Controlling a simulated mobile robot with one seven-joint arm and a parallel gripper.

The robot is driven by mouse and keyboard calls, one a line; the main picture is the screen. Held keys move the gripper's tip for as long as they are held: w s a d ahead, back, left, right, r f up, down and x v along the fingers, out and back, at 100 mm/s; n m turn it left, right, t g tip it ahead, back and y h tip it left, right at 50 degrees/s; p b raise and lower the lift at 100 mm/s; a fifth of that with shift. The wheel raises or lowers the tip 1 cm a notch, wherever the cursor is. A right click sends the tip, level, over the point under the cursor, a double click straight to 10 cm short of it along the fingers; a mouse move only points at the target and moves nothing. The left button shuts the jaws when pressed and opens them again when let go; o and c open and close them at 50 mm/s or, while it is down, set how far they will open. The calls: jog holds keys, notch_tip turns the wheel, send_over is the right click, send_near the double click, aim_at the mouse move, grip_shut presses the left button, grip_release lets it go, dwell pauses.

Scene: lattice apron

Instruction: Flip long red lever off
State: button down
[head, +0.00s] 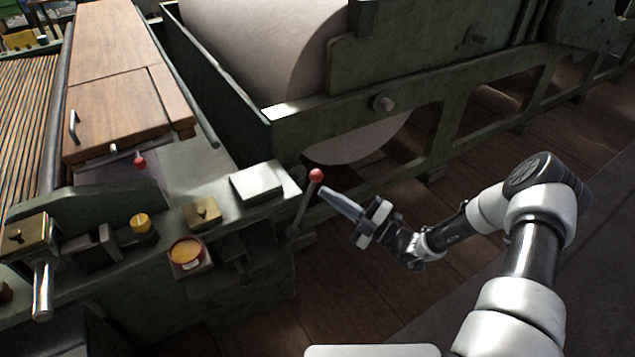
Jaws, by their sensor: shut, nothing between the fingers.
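The long red lever (306,203) is a thin metal rod with a round red knob on top. It stands almost upright, leaning slightly right, at the right end of the green machine's front. My gripper (322,191) is shut and empty. Its fingertips point left and sit just right of the rod, a little below the knob. I cannot tell whether they touch it. The lever's lower end is in shadow.
A short red knob (140,162) sits by the wooden cover (118,110). A large roll (265,50) stands behind. Wooden floor (345,285) is clear below.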

jog(key=shift+v, duration=1.55)
jog(key=shift+s+a, duration=0.15)
jog(key=s+a+r+n+g+h, duration=0.25)
jog(key=s+r+n+g, duration=0.4)
jog(key=n, duration=0.65)
jog(key=s+a+r+n+g+h, duration=0.1)
jog(key=s+r+n+g+h, duration=0.45)
jog(key=n, duration=0.65)
jog(key=s+d+r+n+t+h, duration=0.2)
jog(key=s+d+r+n+h, duration=0.4)
jog(key=s+r+n, duration=0.75)
jog(key=d+r+n+t+h, duration=0.35)
jog(key=d+n+t, duration=0.2)
jog(key=n, duration=0.35)
notch_tip(320, 180, up, 16)
jog(key=p, duration=1.7)
jog(key=shift+s+d+r+g, duration=0.15)
jog(key=shift+s+d+g, duration=0.2)
jog(key=shift+g, duration=0.1)
